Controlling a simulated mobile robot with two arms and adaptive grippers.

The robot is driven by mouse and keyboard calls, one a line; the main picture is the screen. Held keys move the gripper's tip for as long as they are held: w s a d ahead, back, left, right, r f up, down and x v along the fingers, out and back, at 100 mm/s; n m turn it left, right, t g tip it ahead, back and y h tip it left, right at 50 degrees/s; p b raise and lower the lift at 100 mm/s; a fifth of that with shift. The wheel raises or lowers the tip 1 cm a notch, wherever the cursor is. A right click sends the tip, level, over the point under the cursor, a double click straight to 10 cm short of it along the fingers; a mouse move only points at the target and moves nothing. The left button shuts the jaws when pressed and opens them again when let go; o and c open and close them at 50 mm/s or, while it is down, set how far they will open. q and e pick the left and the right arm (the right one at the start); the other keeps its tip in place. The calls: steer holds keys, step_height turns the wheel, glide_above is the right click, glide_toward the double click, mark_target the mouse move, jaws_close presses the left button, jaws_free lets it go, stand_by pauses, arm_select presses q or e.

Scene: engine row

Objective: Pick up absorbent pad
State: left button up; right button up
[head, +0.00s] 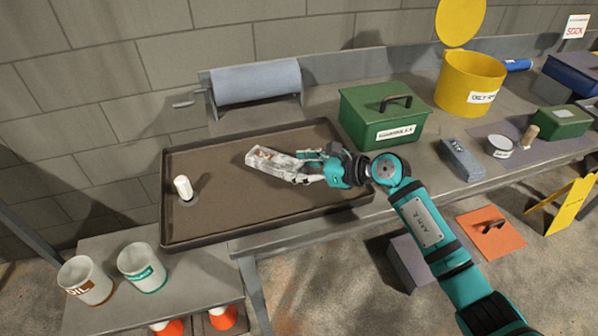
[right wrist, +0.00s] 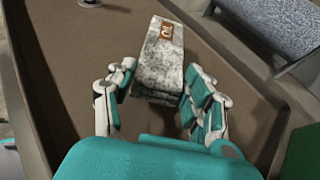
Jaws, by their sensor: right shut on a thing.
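The absorbent pad (head: 268,159) is a mottled grey-white block with a small orange label. It is over the brown floor of a wide dark tray (head: 200,241), and I cannot tell whether it touches that floor. My right gripper (head: 303,167) reaches in from the right and is shut on the pad's near end. In the right wrist view the pad (right wrist: 160,55) sits between the two fingers (right wrist: 157,90), its labelled end pointing away. My left gripper is not in view.
A white bottle-like thing (head: 183,187) stands at the tray's left. A grey roll (head: 256,81) is mounted behind the tray. A green box (head: 383,116) and yellow bin (head: 469,82) stand to the right. Two white buckets (head: 142,266) are at front left.

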steer(key=shift+r, duration=0.8)
steer(key=s+d, duration=0.3)
steer(key=s, duration=0.4)
steer(key=s+d+r+b, duration=0.1)
steer(key=s+d, duration=0.3)
steer(key=s, duration=0.3)
steer(key=shift+d+r, duration=0.2)
steer(key=shift+r, duration=0.1)
steer(key=shift+s, duration=0.1)
